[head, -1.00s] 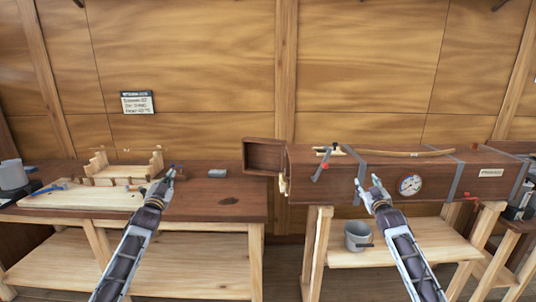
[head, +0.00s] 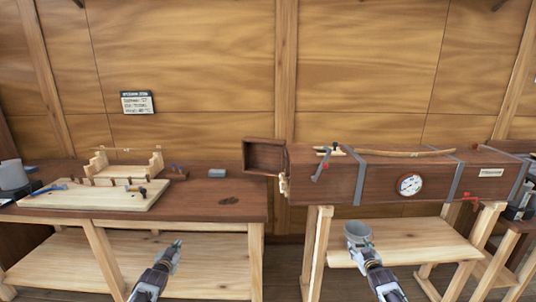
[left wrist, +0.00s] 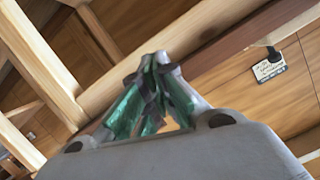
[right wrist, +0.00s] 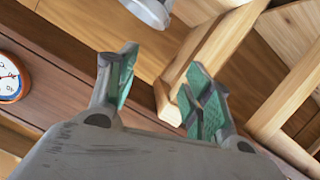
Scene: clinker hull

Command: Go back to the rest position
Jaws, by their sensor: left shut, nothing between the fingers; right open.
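My left gripper (head: 175,246) is low in front of the left workbench in the head view. In the left wrist view its green-padded fingers (left wrist: 155,92) meet with nothing between them. My right gripper (head: 361,246) is low in front of the trestle shelf, overlapping the grey bucket (head: 357,229) in the head view. In the right wrist view its fingers (right wrist: 163,92) stand wide apart and empty. The bucket shows beyond them at the top of that view (right wrist: 150,10). I cannot tell how far the right gripper is from the bucket.
The left workbench (head: 215,207) carries a pale board (head: 75,198) with a small wooden frame, tools and a grey block (head: 217,173). A long dark wooden box (head: 440,175) with a round dial (head: 410,184) rests on trestles. The floor between them is clear.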

